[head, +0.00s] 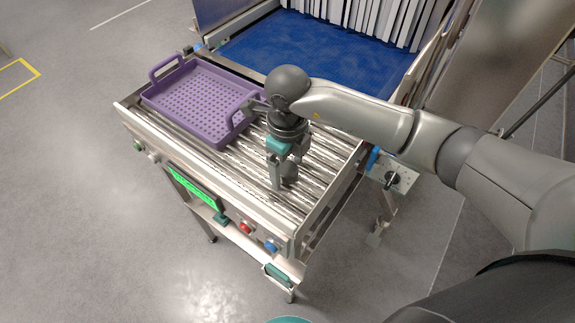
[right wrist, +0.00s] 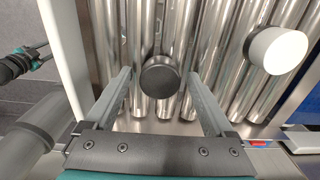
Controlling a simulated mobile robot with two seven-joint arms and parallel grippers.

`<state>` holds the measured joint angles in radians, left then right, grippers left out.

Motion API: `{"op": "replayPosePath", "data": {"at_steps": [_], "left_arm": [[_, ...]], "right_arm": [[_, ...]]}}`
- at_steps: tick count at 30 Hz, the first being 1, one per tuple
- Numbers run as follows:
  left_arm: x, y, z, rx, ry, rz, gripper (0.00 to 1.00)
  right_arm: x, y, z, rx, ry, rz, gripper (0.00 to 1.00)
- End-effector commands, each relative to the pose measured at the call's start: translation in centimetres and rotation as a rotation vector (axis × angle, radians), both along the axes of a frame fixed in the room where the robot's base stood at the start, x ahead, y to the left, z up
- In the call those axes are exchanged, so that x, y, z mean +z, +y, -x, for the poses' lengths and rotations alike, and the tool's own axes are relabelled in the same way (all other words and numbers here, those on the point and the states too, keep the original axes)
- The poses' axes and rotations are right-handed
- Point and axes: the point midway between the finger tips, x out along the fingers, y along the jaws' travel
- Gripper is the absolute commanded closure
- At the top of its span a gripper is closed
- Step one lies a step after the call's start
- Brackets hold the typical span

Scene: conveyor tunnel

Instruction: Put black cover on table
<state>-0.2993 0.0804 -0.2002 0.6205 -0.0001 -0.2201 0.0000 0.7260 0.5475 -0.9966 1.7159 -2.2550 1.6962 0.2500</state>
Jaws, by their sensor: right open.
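A dark round disc-shaped thing, likely the black cover (right wrist: 160,77), shows in the right wrist view above the metal rollers. My right gripper (right wrist: 158,82) is open, with one finger on each side of it and gaps visible on both sides. In the head view my right gripper (head: 282,182) points down over the roller table (head: 325,160), near its right end. The cover is not clearly visible there, as the gripper is in front. I cannot tell whether the fingers are level with the cover.
A purple tray (head: 163,98) sits at the left of the rollers. A blue belt (head: 300,42) lies behind, under white strip curtains (head: 375,18). A white round-topped thing (right wrist: 277,50) stands right of the cover in the wrist view. Rails edge the rollers.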

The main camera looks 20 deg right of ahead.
Motion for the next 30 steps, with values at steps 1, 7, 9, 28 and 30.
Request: {"op": "replayPosePath", "data": {"at_steps": [1,7,9,28,30], "left_arm": [[0.0,0.0,0.0,0.000,0.000,0.000,0.50],[0.4,0.0,0.0,0.000,0.001,0.000,0.50],[0.1,0.0,0.0,0.000,0.001,0.000,0.50],[-0.9,0.0,0.1,0.000,0.001,0.000,0.50],[-0.9,0.0,0.1,0.000,0.001,0.000,0.50]], "right_arm": [[0.0,0.0,0.0,0.000,0.000,0.000,0.12],[0.6,0.0,-0.1,0.000,-0.001,0.000,0.12],[1.6,0.0,-0.1,0.000,-0.004,-0.001,0.12],[12.1,0.0,0.0,0.000,0.000,0.000,0.12],[12.3,0.0,0.0,0.000,0.000,0.000,0.12]]}}
